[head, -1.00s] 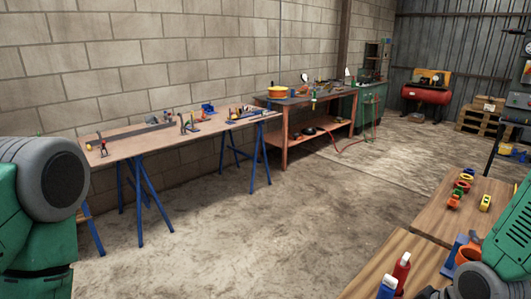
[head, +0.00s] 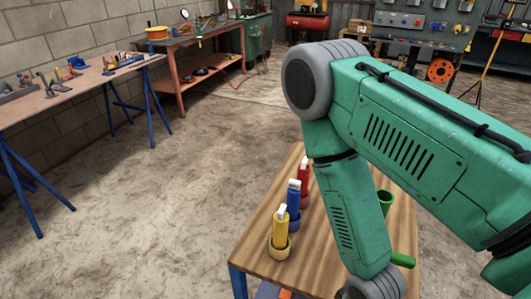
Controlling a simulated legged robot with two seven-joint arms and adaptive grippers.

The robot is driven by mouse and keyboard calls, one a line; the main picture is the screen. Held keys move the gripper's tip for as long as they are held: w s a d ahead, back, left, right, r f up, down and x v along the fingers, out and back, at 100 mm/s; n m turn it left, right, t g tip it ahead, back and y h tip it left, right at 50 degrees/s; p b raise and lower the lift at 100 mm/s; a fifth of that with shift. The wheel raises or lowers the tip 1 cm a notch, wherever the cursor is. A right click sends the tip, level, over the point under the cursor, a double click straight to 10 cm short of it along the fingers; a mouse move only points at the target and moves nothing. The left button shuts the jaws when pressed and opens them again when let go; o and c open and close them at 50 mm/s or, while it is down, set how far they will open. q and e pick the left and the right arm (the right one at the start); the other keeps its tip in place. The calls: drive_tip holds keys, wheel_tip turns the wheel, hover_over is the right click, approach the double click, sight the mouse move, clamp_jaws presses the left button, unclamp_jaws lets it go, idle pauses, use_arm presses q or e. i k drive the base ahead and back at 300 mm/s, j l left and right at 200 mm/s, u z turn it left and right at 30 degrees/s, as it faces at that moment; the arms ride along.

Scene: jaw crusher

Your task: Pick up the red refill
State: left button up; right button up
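The red refill (head: 304,178) looks like a small red bottle with a pale top. It stands upright near the left edge of the wooden table (head: 255,240), at the back of a short row, and my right arm partly covers it. A blue one (head: 293,203) stands in front of it, and a yellow one (head: 280,231) stands nearest, in a yellow cup-like holder. My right arm reaches in from the right and bends down over the table. Its gripper is below the frame or hidden. My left gripper is out of view.
A green cup-like piece (head: 385,199) and a green rod-like piece (head: 403,258) lie partly behind my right arm. A workbench (head: 75,80) stands along the left wall. The concrete floor (head: 180,200) left of the table is clear.

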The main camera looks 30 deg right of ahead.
sight(304, 168)
drive_tip(key=i+j+z, duration=0.1)
drive_tip(key=z, duration=0.35)
drive_tip(key=i+j+z, duration=0.2)
drive_tip(key=z, duration=0.3)
drive_tip(key=i+j+z, duration=0.25)
drive_tip(key=z, duration=0.2)
drive_tip(key=i+j+z, duration=0.15)
drive_tip(key=j+z, duration=0.15)
drive_tip(key=z, duration=0.15)
drive_tip(key=j+z, duration=0.3)
drive_tip(key=z, duration=0.2)
drive_tip(key=i+j+z, duration=0.1)
drive_tip(key=j+z, duration=0.6)
drive_tip(key=z, duration=0.2)
drive_tip(key=k, duration=0.05)
